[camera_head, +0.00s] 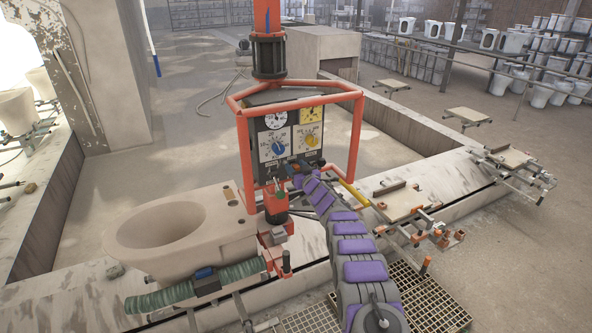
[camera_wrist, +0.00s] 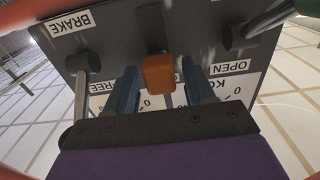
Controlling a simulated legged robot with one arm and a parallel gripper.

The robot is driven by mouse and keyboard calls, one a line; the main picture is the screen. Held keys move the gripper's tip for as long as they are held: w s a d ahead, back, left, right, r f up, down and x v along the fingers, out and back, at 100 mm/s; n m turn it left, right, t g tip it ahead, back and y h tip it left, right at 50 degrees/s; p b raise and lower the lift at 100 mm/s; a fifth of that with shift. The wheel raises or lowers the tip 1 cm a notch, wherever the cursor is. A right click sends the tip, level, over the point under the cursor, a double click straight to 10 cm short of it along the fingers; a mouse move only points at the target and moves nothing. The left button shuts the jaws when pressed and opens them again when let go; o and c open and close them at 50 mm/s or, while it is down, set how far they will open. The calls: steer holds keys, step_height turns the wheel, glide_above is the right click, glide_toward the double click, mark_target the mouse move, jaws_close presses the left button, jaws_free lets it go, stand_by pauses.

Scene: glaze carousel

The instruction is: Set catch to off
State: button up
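A grey control panel (camera_head: 287,133) hangs in an orange frame. In the wrist view the panel's dark face (camera_wrist: 200,32) fills the top, with an orange-tipped lever (camera_wrist: 159,72) in the middle. My gripper (camera_wrist: 160,84) is open, one blue finger on either side of the orange tip, with gaps visible on both sides. In the head view my gripper (camera_head: 300,180) is at the panel's lower edge and hides part of it. I read no "catch" or "off" label, so I cannot tell which control is the catch.
Silver levers stand left (camera_wrist: 82,95) and right (camera_wrist: 265,20) of the fingers, near labels BRAKE (camera_wrist: 72,25) and OPEN (camera_wrist: 230,68). A beige toilet casting (camera_head: 195,255) stands left of the frame.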

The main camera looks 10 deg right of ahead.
steer(key=shift+f, duration=0.1)
steer(key=shift+s+f, duration=0.15)
steer(key=shift+s, duration=0.2)
steer(key=b+v, duration=0.2)
steer(key=v, duration=1.4)
steer(key=shift+s+d, duration=0.2)
stand_by(0.4)
